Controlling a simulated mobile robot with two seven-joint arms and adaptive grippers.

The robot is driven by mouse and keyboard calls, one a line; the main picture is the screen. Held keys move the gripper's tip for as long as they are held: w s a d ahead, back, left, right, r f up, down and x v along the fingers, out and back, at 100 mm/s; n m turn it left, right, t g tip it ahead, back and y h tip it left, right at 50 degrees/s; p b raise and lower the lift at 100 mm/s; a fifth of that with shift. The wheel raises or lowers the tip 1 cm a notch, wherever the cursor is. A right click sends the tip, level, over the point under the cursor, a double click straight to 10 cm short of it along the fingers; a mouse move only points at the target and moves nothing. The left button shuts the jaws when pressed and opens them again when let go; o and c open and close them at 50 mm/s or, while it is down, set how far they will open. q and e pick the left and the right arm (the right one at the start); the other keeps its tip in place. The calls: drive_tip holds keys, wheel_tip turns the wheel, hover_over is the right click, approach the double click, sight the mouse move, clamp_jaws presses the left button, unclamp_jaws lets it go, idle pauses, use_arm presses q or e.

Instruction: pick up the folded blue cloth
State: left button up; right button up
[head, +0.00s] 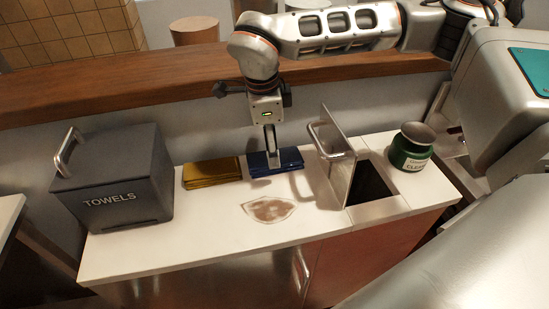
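The folded blue cloth (289,157) lies flat on the white counter, between a folded yellow cloth and an upright metal lid. My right gripper (273,162) comes down from above, its arm reaching in from the right. Its fingers are at the top of the blue cloth, near the cloth's middle, and cover part of it. The fingers overlap in this view, so I cannot tell whether they are open or shut on the cloth. My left gripper is not in view.
The folded yellow cloth (212,172) lies just left of the blue one. A dark TOWELS box (118,180) stands at the left. The raised metal lid (338,160) stands beside a dark opening (371,187). A green jar (410,150) is at the right. A brown stain (269,209) marks the front counter.

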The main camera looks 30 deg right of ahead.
sight(291, 158)
drive_tip(key=shift+w+d+f+p, duration=0.15)
drive_tip(key=shift+d+f, duration=0.1)
drive_tip(key=shift+f, duration=1.1)
drive_tip(key=shift+d+f+p, duration=0.15)
drive_tip(key=shift+d+f, duration=0.05)
drive_tip(key=shift+f, duration=1.15)
drive_tip(key=c, duration=1.2)
